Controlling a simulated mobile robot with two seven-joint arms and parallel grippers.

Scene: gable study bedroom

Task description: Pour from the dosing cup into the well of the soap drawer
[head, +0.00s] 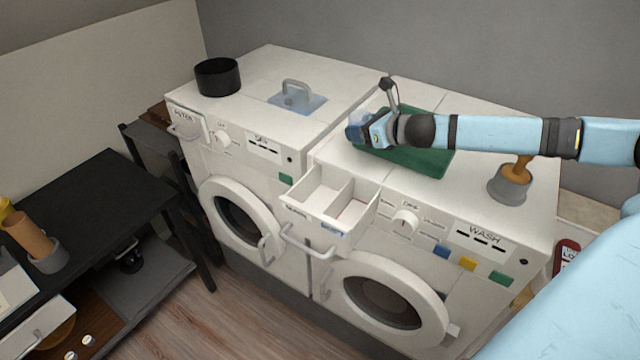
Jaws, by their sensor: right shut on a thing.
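My right gripper (357,132) is over the washer top, above the green mat (425,158), with its arm coming in from the right. It is shut on a small pale bluish thing, which looks like the dosing cup (357,117). The gripper hides much of the cup, so I cannot tell its tilt or what is in it. The soap drawer (318,228) is pulled out of the washer's front, with a divider between its open compartments. The gripper and cup are behind and above the drawer, apart from it. My left gripper is not in view.
A dark round pot (217,77) and a blue plate with a grey handle (297,98) are on the left machine. A black table (85,205) is at the left. Space above the drawer is clear.

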